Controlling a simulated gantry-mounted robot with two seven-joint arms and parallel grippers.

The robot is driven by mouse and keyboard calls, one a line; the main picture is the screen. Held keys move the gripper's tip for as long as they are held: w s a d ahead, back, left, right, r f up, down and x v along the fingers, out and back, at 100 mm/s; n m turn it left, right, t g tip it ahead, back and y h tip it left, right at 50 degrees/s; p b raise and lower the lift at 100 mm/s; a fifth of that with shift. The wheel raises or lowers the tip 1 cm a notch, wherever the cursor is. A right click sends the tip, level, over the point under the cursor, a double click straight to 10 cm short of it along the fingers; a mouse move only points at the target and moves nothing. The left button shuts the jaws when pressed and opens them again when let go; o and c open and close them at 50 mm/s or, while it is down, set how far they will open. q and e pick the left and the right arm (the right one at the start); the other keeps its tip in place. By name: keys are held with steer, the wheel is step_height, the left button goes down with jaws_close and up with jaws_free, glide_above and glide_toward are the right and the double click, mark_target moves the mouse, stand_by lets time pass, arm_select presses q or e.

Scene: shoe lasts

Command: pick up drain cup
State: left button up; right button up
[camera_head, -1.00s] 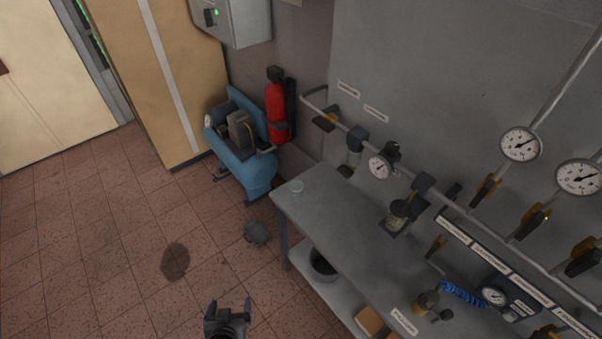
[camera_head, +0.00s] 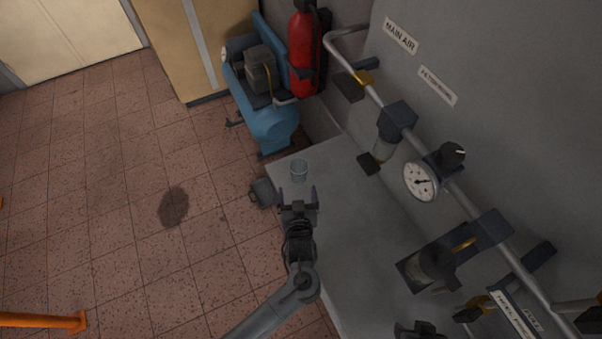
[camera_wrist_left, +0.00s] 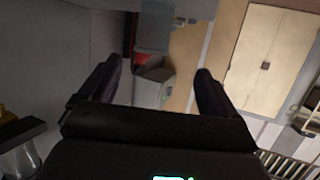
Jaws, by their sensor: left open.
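No contact with the cup is clear. In the left wrist view, both fingers of the left gripper (camera_wrist_left: 158,85) stand wide apart, and I cannot make out the cup between them. What seems to be my right gripper (camera_head: 418,330) shows partly at the bottom edge of the head view; its jaw state is unclear.
The grey bench (camera_head: 345,215) is mostly clear around the cup. A pipe with a gauge (camera_head: 421,181) and a filter unit (camera_head: 430,264) runs along the wall. A blue compressor (camera_head: 270,123) and a red extinguisher (camera_head: 303,52) stand beyond. A dark grey object (camera_head: 262,192) is on the floor.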

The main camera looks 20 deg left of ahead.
mark_target(299, 167)
arm_select(q)
steer(key=x, duration=0.2)
steer(key=r+x, duration=0.1)
steer(key=x, duration=0.1)
steer(key=shift+w+f, duration=0.15)
steer(key=shift+w, duration=0.45)
steer(key=shift+d+b+x, duration=0.15)
steer(key=shift+b+x, duration=0.1)
steer(key=shift+x, duration=1.4)
steer(key=shift+d+b+x, duration=0.15)
steer(key=shift+b+x, duration=0.1)
steer(key=shift+x, duration=1.45)
steer(key=shift+w, duration=0.1)
steer(key=c, duration=1)
